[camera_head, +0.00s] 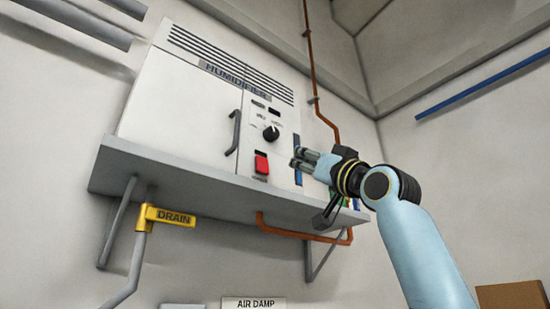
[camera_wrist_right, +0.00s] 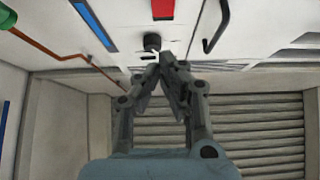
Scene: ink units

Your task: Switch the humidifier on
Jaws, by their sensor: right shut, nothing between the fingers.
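The humidifier (camera_head: 190,110) is a white cabinet on a grey shelf (camera_head: 180,172), with a louvred top and a HUMIDIFIER label (camera_head: 235,82). Its front has a black knob (camera_head: 271,133), a red switch (camera_head: 261,164) and a dark handle (camera_head: 233,133). My right gripper (camera_head: 297,158) is shut and empty, to the right of the red switch and apart from it in the head view. In the right wrist view the fingertips (camera_wrist_right: 161,66) appear just below the knob (camera_wrist_right: 152,42), with the red switch (camera_wrist_right: 163,9) at the top edge. My left gripper is not in view.
A blue strip (camera_head: 298,160) runs down the cabinet's right side. A copper pipe (camera_head: 309,60) rises behind it and another bends under the shelf. A yellow DRAIN lever (camera_head: 167,217) sits below the shelf at left. A cardboard box (camera_head: 512,295) is at lower right.

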